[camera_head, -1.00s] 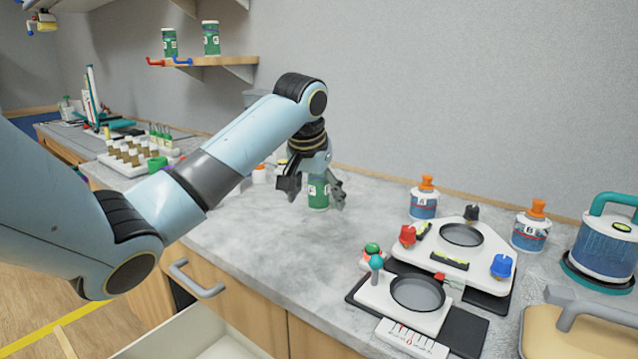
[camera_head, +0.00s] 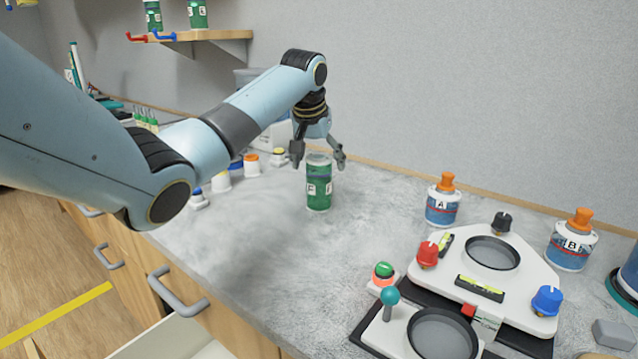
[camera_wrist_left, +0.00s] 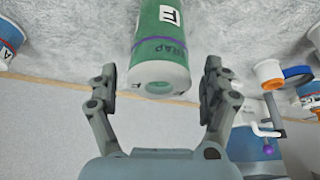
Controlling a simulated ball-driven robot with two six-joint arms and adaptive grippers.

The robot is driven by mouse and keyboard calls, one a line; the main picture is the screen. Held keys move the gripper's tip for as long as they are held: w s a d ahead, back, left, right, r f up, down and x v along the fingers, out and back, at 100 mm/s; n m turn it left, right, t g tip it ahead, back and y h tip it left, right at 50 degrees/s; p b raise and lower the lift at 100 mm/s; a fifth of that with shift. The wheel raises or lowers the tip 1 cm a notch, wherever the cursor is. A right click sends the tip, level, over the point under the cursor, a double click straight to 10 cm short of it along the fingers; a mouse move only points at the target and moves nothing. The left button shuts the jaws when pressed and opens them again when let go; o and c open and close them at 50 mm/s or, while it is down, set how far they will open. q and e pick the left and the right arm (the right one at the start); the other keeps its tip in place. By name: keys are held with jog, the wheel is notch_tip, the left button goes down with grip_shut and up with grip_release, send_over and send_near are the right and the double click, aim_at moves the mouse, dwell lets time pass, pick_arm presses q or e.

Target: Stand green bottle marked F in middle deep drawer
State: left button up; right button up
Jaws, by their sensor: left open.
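The green bottle marked F (camera_head: 319,187) stands upright on the grey counter, with a pale top. My left gripper (camera_head: 318,157) is above it, pointing down, with its fingers apart on either side of the bottle's top. In the left wrist view the bottle (camera_wrist_left: 162,50) lies between and just beyond the open fingertips (camera_wrist_left: 160,80), and its F label and purple band show. An open drawer (camera_head: 180,338) shows at the bottom edge, below the counter; only part of its pale interior is in view. My right gripper is not in view.
A white levelling device (camera_head: 490,285) with coloured knobs stands at the right, near bottles A (camera_head: 443,203) and B (camera_head: 571,243). Small capped jars (camera_head: 251,165) stand left of the bottle. A shelf (camera_head: 205,35) holds two more green bottles. The counter front is clear.

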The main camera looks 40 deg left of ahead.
pick_arm(q)
jog(key=x, duration=0.4)
jog(key=shift+s+d, duration=0.15)
jog(key=shift+f, duration=0.3)
jog(key=shift+c, duration=0.5)
jog(key=c, duration=0.5)
jog(key=shift+r, duration=0.1)
jog(key=c, duration=1)
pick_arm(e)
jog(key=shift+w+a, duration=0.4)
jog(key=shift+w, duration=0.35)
